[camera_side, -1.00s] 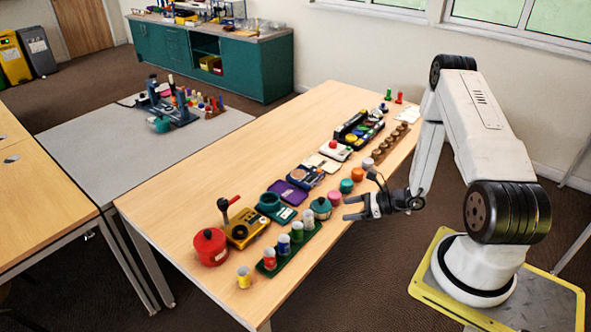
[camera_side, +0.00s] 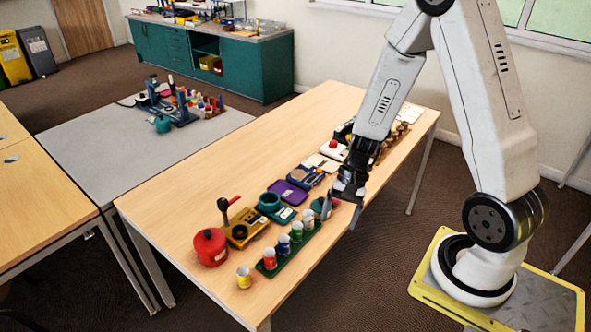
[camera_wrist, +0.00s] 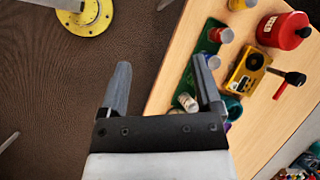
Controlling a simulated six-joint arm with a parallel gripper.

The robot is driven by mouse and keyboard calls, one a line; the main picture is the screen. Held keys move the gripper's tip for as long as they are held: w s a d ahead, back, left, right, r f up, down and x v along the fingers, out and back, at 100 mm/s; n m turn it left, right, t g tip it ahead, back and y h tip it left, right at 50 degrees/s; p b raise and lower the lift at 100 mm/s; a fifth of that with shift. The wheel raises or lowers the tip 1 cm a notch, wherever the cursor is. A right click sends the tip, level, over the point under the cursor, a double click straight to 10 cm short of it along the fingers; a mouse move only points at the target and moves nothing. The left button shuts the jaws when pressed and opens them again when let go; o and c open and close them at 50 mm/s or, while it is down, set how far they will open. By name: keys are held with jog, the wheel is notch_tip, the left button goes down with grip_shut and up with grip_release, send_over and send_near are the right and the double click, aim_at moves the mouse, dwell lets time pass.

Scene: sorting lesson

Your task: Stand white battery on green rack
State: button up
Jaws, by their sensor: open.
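The green rack (camera_side: 291,254) lies along the table's near side, with several can-like batteries on it, among them a red one (camera_side: 269,259) and a blue one (camera_side: 283,243). A whitish battery (camera_side: 308,217) stands upright at the rack's far end; it appears to be on the rack. In the wrist view, a whitish battery (camera_wrist: 187,102) shows near the end of the rack (camera_wrist: 204,42), between my fingers and close to the right one. My gripper (camera_side: 341,212) is open and empty, pointing down just right of that end. The right finger (camera_wrist: 163,70) hides part of the rack.
A yellow can (camera_side: 243,277) stands by the rack's near end. A red canister (camera_side: 210,246), a yellow device with a red-handled lever (camera_side: 242,228), a teal ring-shaped item (camera_side: 270,201) and a purple tray (camera_side: 290,193) stand behind. The table's front left is clear.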

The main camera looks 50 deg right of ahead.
jog(key=a+r+n+t+h, duration=0.3)
jog(key=r+n, duration=0.5)
jog(key=n, duration=0.3)
jog(key=shift+w+a+r+n+h, duration=0.2)
jog(key=shift+a+n+h, duration=0.3)
jog(key=shift+h, duration=0.9)
